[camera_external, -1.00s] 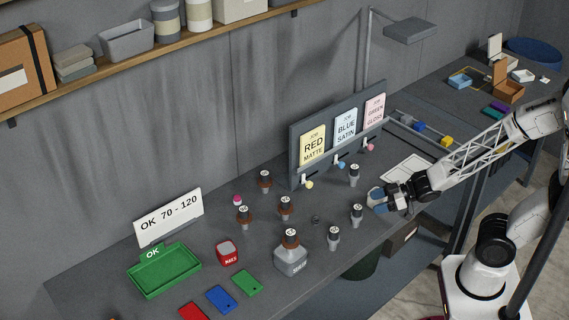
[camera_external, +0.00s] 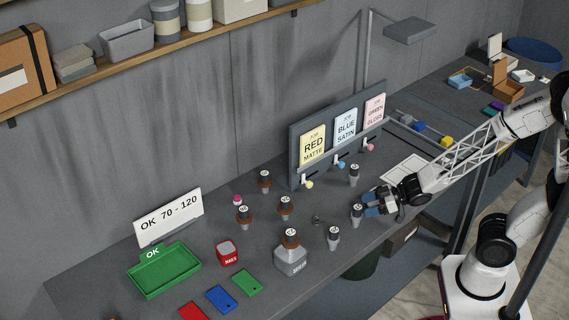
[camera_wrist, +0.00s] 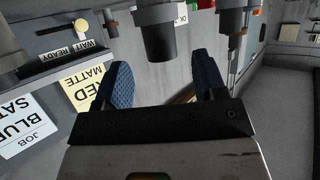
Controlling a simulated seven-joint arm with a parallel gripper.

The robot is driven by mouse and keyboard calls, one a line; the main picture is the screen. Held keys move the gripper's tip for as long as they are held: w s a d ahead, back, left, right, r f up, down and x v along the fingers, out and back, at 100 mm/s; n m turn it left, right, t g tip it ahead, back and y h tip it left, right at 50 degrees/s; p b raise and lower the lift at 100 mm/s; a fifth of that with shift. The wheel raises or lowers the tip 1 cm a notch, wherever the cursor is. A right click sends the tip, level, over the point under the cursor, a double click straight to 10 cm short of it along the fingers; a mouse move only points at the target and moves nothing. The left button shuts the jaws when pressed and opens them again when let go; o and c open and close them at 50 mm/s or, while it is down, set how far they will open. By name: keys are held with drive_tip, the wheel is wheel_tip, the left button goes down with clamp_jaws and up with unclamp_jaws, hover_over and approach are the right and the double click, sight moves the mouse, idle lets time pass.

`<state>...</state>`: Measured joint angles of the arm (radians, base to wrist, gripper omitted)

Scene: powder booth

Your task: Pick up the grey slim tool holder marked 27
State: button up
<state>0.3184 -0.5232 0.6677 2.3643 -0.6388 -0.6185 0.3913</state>
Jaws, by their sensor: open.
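Three slim grey tool holders with dark tops stand upright on the bench: one by the job board (camera_external: 354,176), one beside my gripper (camera_external: 357,216), and one nearer the front (camera_external: 334,237). Their numbers are too small to read, so I cannot tell which is 27. My gripper (camera_external: 371,204) is open, its blue fingers just right of the middle holder. In the wrist view the fingers (camera_wrist: 160,78) are apart with nothing between them. A dark grey cylindrical holder (camera_wrist: 157,32) stands just beyond the gap, and a second (camera_wrist: 231,22) is further right.
Several brown-collared holders (camera_external: 285,206) stand to the left, one in a grey block (camera_external: 290,262). A small dark item (camera_external: 316,220) lies between them. The job board (camera_external: 318,165) stands behind. A green OK tray (camera_external: 165,285), a red box (camera_external: 227,253) and coloured cards (camera_external: 247,283) are further left.

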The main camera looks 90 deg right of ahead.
sight(358, 207)
drive_tip(key=shift+x, duration=2.25)
drive_tip(key=shift+s+a+f, duration=0.1)
drive_tip(key=shift+f, duration=0.05)
clamp_jaws()
wheel_tip(358, 207, up, 18)
